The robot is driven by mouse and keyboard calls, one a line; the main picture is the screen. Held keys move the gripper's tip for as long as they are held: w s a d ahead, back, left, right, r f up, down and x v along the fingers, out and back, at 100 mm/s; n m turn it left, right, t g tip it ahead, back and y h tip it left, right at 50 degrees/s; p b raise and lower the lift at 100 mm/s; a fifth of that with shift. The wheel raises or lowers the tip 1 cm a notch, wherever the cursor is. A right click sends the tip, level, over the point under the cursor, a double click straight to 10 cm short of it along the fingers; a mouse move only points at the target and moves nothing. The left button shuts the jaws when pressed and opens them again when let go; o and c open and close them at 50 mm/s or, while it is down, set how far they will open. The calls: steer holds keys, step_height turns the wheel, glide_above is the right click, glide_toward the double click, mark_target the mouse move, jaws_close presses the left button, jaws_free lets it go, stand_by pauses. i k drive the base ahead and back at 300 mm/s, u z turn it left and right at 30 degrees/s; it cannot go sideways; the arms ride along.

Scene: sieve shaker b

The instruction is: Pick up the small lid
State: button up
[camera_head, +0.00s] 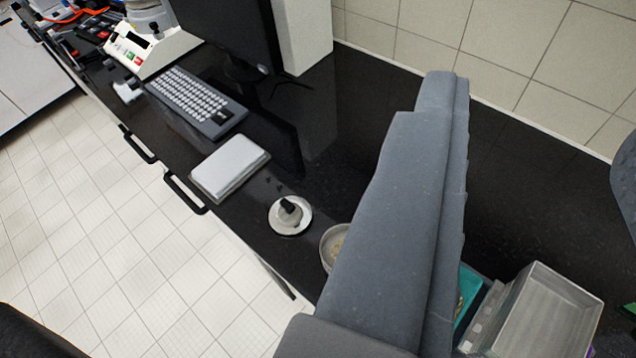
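The small lid (290,216) is a round whitish disc with a dark knob standing up from its middle. It lies on the black bench near its front edge, between a flat silver-white box and a round pan. A large grey part, which looks like my gripper (442,92), fills the middle right of the view. It is to the right of the lid and nearer the camera, apart from it in the picture. I cannot make out two separate fingertips or whether they are open. No object shows held in it.
The flat box (230,167), keyboard (196,101) and monitor (228,30) stand up-left of the lid. A round pan (329,250) is partly hidden behind the grey part. A metal tray (548,310) lies at lower right. Drawer handles (185,194) jut from the bench front.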

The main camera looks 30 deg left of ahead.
mark_target(289, 215)
steer(key=u, duration=0.35)
steer(key=k, duration=0.5)
steer(key=u, duration=0.55)
steer(key=i, duration=0.95)
steer(key=z, duration=0.35)
